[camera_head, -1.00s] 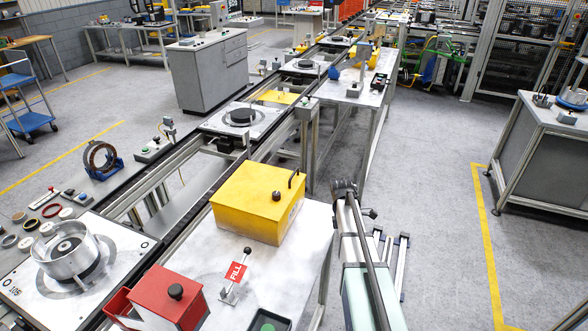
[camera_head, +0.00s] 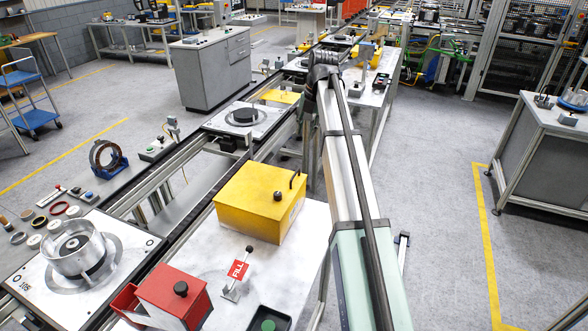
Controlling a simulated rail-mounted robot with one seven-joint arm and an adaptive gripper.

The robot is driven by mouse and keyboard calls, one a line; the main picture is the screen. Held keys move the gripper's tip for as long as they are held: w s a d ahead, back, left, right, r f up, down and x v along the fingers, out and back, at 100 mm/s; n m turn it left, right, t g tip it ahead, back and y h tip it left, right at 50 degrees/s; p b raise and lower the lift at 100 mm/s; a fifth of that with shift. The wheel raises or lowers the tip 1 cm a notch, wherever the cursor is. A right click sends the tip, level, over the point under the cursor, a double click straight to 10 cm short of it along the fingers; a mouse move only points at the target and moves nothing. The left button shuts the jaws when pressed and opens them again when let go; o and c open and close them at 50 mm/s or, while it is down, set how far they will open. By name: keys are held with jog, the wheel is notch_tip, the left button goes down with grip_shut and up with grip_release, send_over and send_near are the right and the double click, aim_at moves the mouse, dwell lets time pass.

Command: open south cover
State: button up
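A yellow box (camera_head: 255,205) with a black knob and a small dark handle stands on the near bench. A smaller red box (camera_head: 172,297) with a black knob on its lid stands nearer, at the lower left. Both look closed. No label shows which one is the south cover. My arm reaches up the picture just right of the yellow box and ends in a dark part near the far bench. No gripper fingers can be made out, so whether they are open or shut does not show.
A lever with a red FILL sign (camera_head: 238,270) stands between the boxes. A green button (camera_head: 268,326) sits at the bench's front. A pallet (camera_head: 45,275) with a clear ring is on the conveyor at left. Free floor lies right of my arm.

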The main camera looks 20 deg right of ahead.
aim_at(296, 173)
jog(key=a+f+b, duration=0.1)
jog(key=f, duration=0.4)
jog(key=w+f+b, duration=0.1)
jog(key=f+b, duration=0.1)
jog(key=f, duration=0.4)
jog(key=w+a+f+b, duration=0.1)
jog(key=f+b, duration=0.1)
jog(key=f, duration=0.4)
jog(key=shift+a, duration=0.3)
grip_shut()
